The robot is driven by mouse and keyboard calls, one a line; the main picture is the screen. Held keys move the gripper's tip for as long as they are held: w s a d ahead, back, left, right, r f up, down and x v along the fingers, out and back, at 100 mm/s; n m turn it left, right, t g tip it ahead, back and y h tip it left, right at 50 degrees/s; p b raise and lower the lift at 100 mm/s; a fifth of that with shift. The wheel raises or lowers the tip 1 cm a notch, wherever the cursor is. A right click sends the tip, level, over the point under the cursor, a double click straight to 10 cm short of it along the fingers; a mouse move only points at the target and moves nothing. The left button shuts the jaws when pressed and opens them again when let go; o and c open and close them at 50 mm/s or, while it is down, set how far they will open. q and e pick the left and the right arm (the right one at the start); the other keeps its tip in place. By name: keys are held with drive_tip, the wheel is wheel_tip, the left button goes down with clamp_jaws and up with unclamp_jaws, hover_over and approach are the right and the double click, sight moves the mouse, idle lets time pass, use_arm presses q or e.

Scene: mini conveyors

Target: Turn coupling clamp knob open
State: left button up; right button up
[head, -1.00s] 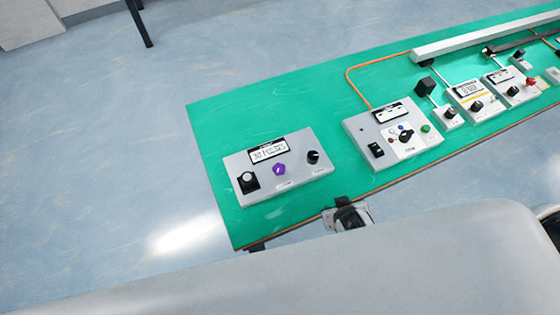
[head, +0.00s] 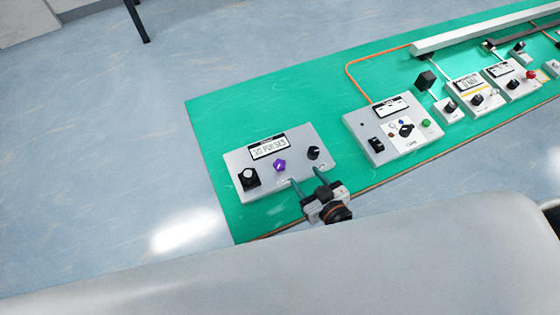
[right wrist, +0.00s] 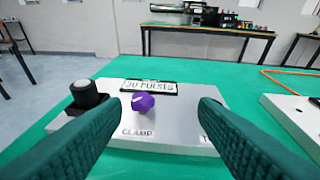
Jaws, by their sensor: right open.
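The purple clamp knob (head: 280,165) sits in the middle of a grey control box (head: 235,160) on the green table. In the right wrist view the purple knob (right wrist: 143,102) stands above the printed word CLAMP, with a white mark on it. My right gripper (head: 306,177) is open and empty at the front edge of the box, its fingers pointing toward the box. In the right wrist view its two green fingers (right wrist: 163,106) are spread wide, with the knob beyond their tips and left of centre. The left gripper is not in view.
The box also bears a display (head: 268,147) reading "30 PULSES", a black knob (head: 313,153) on the right and a black control (head: 248,178) on the left. A second box (head: 357,122) stands to the right. Bare green table lies between them.

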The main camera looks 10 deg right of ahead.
sight(282, 166)
drive_tip(key=shift+s+a+f+n+g+y, duration=0.3)
drive_tip(key=shift+s+a+f+g+y, duration=0.2)
drive_tip(key=shift+a+f, duration=0.2)
drive_tip(key=shift+w+a+f, duration=0.1)
drive_tip(key=shift+w+a, duration=0.05)
drive_tip(key=shift+w, duration=0.05)
drive_tip(key=b+x, duration=0.1)
drive_tip(key=x, duration=1)
drive_tip(key=shift+w+f, duration=0.1)
drive_tip(key=shift+w, duration=0.05)
drive_tip(key=shift+c, duration=0.5)
drive_tip(key=c, duration=0.9)
